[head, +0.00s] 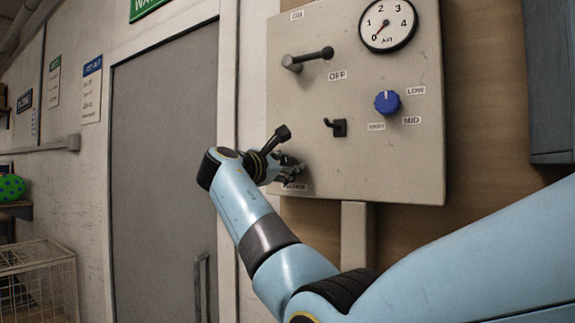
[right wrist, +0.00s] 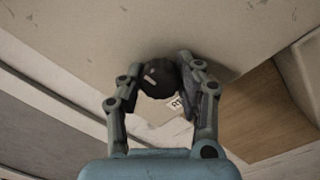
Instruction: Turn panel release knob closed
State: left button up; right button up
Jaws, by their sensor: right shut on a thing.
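The panel release knob (right wrist: 158,77) is a dark round knob on the beige panel (head: 405,150), at the panel's lower left. A light mark shows on its face in the right wrist view. My right gripper (head: 288,170) is at the panel, shut on the knob, with one finger on each side of it. In the head view the gripper hides the knob, and a label (head: 295,186) sits just below. My left gripper is in neither view.
The panel also bears a lever marked OFF (head: 308,59), a round dial gauge (head: 387,24), a blue knob (head: 387,102) and a small black hook (head: 336,127). A grey door (head: 165,150) stands left of the panel. A wire cage (head: 40,285) is at lower left.

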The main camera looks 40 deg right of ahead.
jog(key=shift+f, duration=0.15)
jog(key=o, duration=1.2)
jog(key=shift+c, duration=0.2)
jog(key=v, duration=0.7)
jog(key=shift+a, duration=0.35)
